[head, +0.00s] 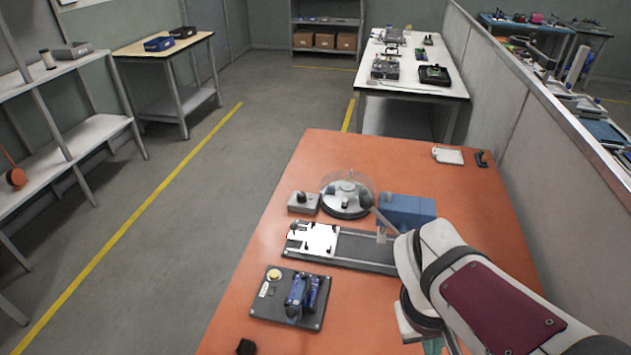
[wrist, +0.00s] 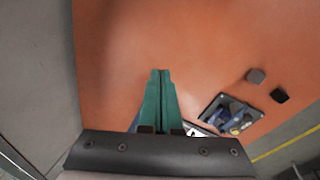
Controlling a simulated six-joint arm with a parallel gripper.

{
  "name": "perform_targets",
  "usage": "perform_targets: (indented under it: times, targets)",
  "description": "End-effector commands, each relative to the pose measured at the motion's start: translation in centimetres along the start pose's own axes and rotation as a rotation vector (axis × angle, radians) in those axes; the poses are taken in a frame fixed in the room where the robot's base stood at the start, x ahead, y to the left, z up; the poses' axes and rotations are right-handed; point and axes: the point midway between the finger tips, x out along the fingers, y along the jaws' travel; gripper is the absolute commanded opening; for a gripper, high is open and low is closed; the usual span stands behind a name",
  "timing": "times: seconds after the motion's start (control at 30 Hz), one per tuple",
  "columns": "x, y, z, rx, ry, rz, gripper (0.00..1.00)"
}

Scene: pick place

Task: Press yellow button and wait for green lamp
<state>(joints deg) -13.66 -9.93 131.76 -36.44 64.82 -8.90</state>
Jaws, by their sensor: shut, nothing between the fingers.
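The yellow button (head: 274,275) sits at the upper left of a dark panel (head: 264,306) on the orange table. Two blue upright parts (head: 302,291) stand on the same panel. In the wrist view the yellow button (wrist: 236,130) and the panel lie at lower right, partly cut off by my gripper's body. My gripper (wrist: 161,72) has two green fingers pressed together, with nothing between them, over bare orange table. It is to one side of the panel and apart from the button. No lit green lamp can be made out.
Behind the panel are a rail with a white plate (head: 318,240), a round clear-covered device (head: 346,196), a small grey box (head: 303,203) and a blue block (head: 408,211). A small black block (head: 245,346) lies near the front edge. A grey partition (head: 540,150) runs along the right.

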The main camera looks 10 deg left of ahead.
Motion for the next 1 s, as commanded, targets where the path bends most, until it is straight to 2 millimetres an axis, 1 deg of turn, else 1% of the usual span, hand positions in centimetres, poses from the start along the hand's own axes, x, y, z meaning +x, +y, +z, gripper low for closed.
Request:
perform_targets:
  times: [0.03,0.13,0.17,0.2,0.27,0.3,0.37,0.4,0.47,0.5,0.57,0.6,0.63,0.7,0.8,0.9,1.0]
  targets:
    - [0.3,-0.1,-2.3,-0.121,0.027,0.047,0.00]
    - [0.7,-0.6,-7.2,-0.378,0.096,0.151,0.00]
    - [0.7,-1.0,-8.7,-0.453,0.116,0.181,0.00]
    - [0.9,-1.7,-10.6,-0.552,0.142,0.217,0.00]
    - [1.1,-2.9,-13.3,-0.696,0.179,0.270,0.00]
    - [1.2,-4.0,-15.0,-0.790,0.205,0.303,0.00]
    - [1.4,-5.8,-17.3,-0.928,0.241,0.351,0.00]
    - [1.5,-7.2,-18.8,-1.020,0.265,0.382,0.00]
    - [1.8,-9.4,-20.8,-1.152,0.300,0.427,0.00]
    - [2.0,-11.0,-22.0,-1.240,0.323,0.455,0.00]
    - [2.2,-13.5,-23.6,-1.368,0.357,0.498,0.00]
    - [2.5,-15.3,-24.4,-1.452,0.380,0.524,0.00]
    - [2.6,-16.6,-25.0,-1.513,0.396,0.544,0.00]
    - [3.1,-19.6,-26.1,-1.645,0.432,0.586,0.00]
    - [3.6,-23.3,-27.0,-1.798,0.474,0.635,0.00]
    - [4.1,-25.8,-27.4,-1.904,0.503,0.670,0.00]
    - [4.3,-27.2,-27.5,-1.962,0.519,0.688,0.00]
